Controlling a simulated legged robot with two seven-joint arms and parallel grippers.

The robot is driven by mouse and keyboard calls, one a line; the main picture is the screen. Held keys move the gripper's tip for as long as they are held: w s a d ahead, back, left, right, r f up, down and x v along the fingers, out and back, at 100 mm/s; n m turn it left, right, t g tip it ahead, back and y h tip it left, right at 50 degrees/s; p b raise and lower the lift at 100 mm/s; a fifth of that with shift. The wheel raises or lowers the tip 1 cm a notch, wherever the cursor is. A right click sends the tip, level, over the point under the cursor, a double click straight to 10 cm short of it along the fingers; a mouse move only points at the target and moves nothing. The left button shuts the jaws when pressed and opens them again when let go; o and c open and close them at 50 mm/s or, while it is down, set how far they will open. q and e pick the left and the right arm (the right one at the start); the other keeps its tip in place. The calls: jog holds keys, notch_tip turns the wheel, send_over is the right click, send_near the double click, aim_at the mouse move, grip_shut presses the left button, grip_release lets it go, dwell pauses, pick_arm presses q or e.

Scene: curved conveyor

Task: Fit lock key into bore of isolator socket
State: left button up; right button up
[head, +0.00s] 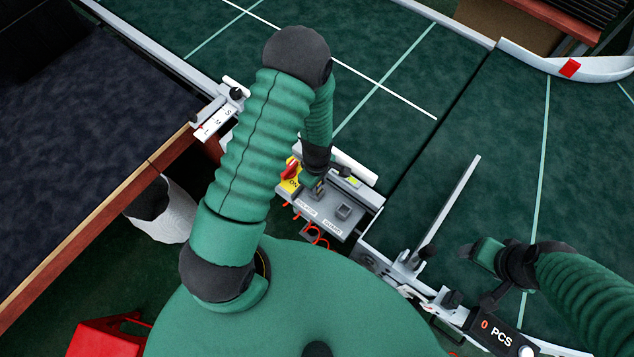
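A grey control panel (325,222) is mounted at the conveyor's edge near the middle. My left gripper (316,188) points down at the panel's left part, close above or touching a dark fitting there. Its fingers are small and mostly hidden, and I cannot make out a lock key. My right gripper (474,252) is above the green belt at right, away from the panel; its fingertips are unclear.
A metal guide bar (450,205) stands between the panel and my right gripper. A counter box (494,330) marked PCS is at lower right. The green conveyor (390,95) behind is clear.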

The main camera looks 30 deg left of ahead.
pick_arm(q)
jog(key=shift+o, duration=0.5)
jog(key=shift+d, duration=0.1)
jog(key=shift+r, duration=0.1)
jog(key=s+d+r+m+t, duration=0.1)
jog(key=s+d+r+m, duration=0.1)
jog(key=r+m, duration=0.6)
jog(key=s+d+r+m+t, duration=0.1)
jog(key=s+d+r+m, duration=0.1)
jog(key=r+m, duration=0.7)
notch_tip(320, 180, up, 6)
jog(key=shift+s+d+r+t, duration=0.1)
jog(key=shift+s+d+t, duration=0.05)
jog(key=shift+t, duration=0.15)
